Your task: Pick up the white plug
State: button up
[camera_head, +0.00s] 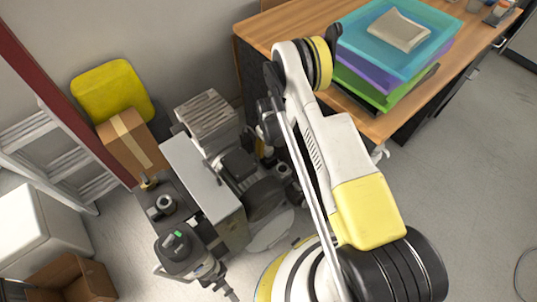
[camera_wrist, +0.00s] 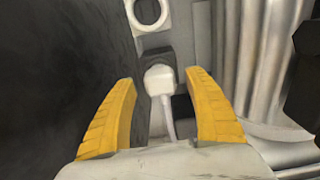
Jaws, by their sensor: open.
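The white plug (camera_wrist: 159,79) shows in the wrist view, seated against a dark socket block (camera_wrist: 155,57) on a grey panel, with its white cord hanging down from it. My gripper (camera_wrist: 162,98) is open, with one yellow finger on each side of the plug's cord. The fingers look apart from the plug, and nothing is between them but the plug and cord. In the head view I cannot make out the plug; my arm and the machinery hide that area.
Ribbed grey metal (camera_wrist: 262,60) stands close on the right in the wrist view, and a dark surface (camera_wrist: 60,70) fills the left. In the head view, compressor equipment (camera_head: 250,180) crowds the arm's left. A wooden desk (camera_head: 270,30) with stacked coloured trays (camera_head: 385,60) stands at the upper right.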

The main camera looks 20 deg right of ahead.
jog(key=shift+f, duration=0.1)
jog(key=c, duration=1.3)
jog(key=shift+o, duration=0.2)
